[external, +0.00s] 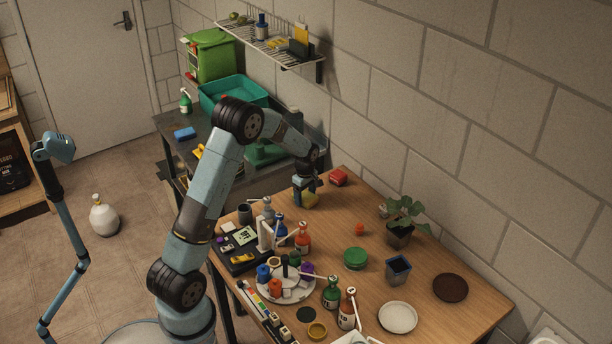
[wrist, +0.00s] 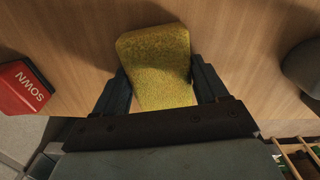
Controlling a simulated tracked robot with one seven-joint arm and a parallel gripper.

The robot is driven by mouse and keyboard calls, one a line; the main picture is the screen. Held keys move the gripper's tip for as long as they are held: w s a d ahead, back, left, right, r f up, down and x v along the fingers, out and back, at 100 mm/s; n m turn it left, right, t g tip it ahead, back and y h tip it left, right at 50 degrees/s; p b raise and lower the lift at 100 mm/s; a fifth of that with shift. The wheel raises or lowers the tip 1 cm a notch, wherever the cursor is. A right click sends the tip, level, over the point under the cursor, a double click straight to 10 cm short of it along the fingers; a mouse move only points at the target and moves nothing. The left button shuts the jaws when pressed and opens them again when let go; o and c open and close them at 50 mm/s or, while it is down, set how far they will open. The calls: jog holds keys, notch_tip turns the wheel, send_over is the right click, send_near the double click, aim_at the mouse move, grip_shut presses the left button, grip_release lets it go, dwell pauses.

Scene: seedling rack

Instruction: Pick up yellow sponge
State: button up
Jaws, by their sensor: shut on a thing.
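The yellow sponge (wrist: 155,65) is in the middle of the wrist view, between the two dark fingers of my gripper (wrist: 158,85). The fingers press on its left and right sides, and its far end sticks out beyond them. In the external view the yellow sponge (external: 309,200) shows at the far left part of the wooden table, under my gripper (external: 305,192). My gripper is shut on it, low over the tabletop. I cannot tell whether the sponge still touches the wood.
A red box (external: 338,178) marked SOWN stands close by; it also shows in the wrist view (wrist: 27,88). A dark rounded thing (wrist: 303,68) is at the wrist view's right. Bottles and a round rack (external: 287,292) crowd the front. A potted plant (external: 400,232) stands near the wall.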

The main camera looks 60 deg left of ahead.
jog(key=shift+c, duration=0.9)
